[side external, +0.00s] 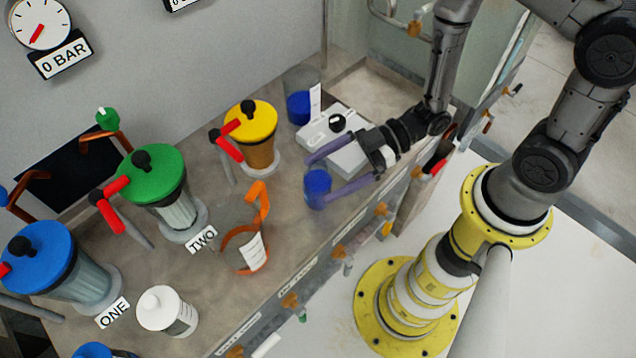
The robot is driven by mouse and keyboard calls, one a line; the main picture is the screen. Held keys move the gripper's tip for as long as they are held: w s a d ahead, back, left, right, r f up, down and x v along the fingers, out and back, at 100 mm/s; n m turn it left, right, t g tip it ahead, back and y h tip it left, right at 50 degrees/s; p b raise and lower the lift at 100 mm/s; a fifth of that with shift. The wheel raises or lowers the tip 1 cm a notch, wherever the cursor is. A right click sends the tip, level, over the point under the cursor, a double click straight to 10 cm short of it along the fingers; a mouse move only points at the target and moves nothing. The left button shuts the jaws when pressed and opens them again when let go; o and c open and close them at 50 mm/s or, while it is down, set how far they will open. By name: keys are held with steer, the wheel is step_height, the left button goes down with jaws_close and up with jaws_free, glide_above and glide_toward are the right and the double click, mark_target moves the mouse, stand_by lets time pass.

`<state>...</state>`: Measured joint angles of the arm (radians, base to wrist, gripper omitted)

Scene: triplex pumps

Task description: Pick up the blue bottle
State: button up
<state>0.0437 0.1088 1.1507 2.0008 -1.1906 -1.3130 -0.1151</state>
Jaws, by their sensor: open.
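A small blue bottle (318,188) with a darker blue top stands on the grey bench near its front edge. My gripper (316,180) reaches in from the right with two purple fingers spread open. One finger passes behind the bottle and the other is beside its front right side, so the bottle appears between the fingertips. I cannot tell whether either finger touches it. The bottle appears upright and on the bench.
A clear beaker with blue contents (300,104) and a white scale (338,138) stand behind. An orange-handled jug (247,245) is to the left. Yellow-lidded (251,122), green-lidded (152,172) and blue-lidded (40,250) pumps line the wall. A white bottle (166,311) stands front left.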

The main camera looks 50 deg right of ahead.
mark_target(306, 178)
steer(key=shift+x, duration=2.65)
steer(key=shift+s+a+r, duration=0.1)
steer(key=shift+s, duration=0.05)
jaws_close()
steer(key=shift+r, duration=0.15)
steer(key=shift+r, duration=1.3)
steer(key=s+d+r, duration=0.8)
steer(key=s+r, duration=0.2)
steer(key=shift+s+d, duration=0.3)
steer(key=shift+s, duration=0.05)
